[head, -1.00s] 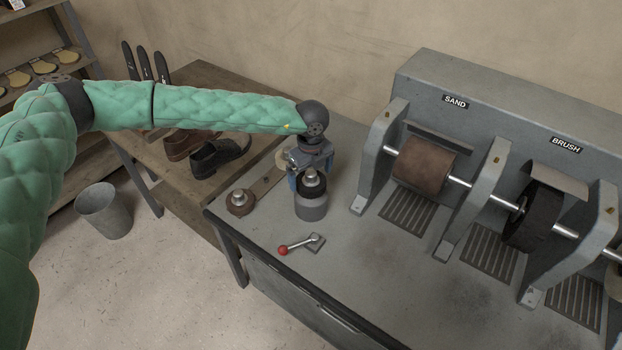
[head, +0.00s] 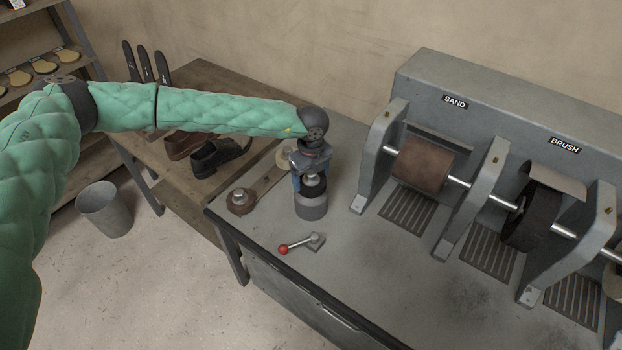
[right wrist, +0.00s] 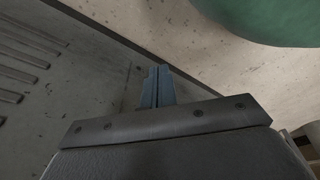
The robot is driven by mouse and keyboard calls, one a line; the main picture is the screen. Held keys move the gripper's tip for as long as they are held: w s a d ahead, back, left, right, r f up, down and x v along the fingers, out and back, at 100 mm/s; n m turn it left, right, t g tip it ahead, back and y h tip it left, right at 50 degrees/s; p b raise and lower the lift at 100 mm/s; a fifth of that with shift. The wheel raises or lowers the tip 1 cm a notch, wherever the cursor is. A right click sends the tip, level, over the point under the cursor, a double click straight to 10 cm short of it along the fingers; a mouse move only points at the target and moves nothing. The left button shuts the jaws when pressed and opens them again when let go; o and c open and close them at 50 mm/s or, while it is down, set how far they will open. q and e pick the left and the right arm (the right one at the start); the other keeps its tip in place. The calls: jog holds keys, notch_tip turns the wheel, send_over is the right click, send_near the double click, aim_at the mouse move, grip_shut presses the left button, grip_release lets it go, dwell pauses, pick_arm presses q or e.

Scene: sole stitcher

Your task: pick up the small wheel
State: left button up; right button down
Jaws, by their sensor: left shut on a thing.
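A small dark wheel (head: 314,190) with a metal hub sits on top of a grey cylinder (head: 312,210) on the bench, in the head view. My left gripper (head: 311,178) reaches down from above and is shut on the wheel at its hub. The fingers partly hide the wheel.
A red-knobbed lever (head: 298,244) is in front of the cylinder. The grey machine (head: 450,125) with a sanding drum (head: 425,168) and a brush wheel (head: 530,215) fills the right side. Shoes (head: 221,155) are on a wooden table behind. The bench's front middle is clear.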

pick_arm(q)
jog(key=shift+r, duration=0.1)
jog(key=shift+r+b, duration=0.15)
jog(key=shift+b, duration=0.15)
jog(key=r+b, duration=0.3)
jog(key=shift+s+d+r, duration=0.3)
jog(key=shift+d, duration=0.1)
jog(key=s+d+r+b, duration=0.4)
jog(key=s+d+r, duration=0.3)
jog(key=shift+s+d+b, duration=0.25)
jog(key=shift+s+b, duration=0.05)
jog(key=shift+b, duration=0.05)
pick_arm(e)
jog(key=w+a+r, duration=0.3)
jog(key=r, duration=0.7)
jog(key=w+a+r+g, duration=0.1)
jog(key=w+a+r, duration=0.2)
jog(key=r, duration=0.6)
jog(key=shift+w+a+r+y, duration=0.25)
jog(key=shift+w+r+y, duration=0.05)
jog(key=shift+w+r, duration=0.05)
pick_arm(q)
jog(key=shift+f, duration=0.1)
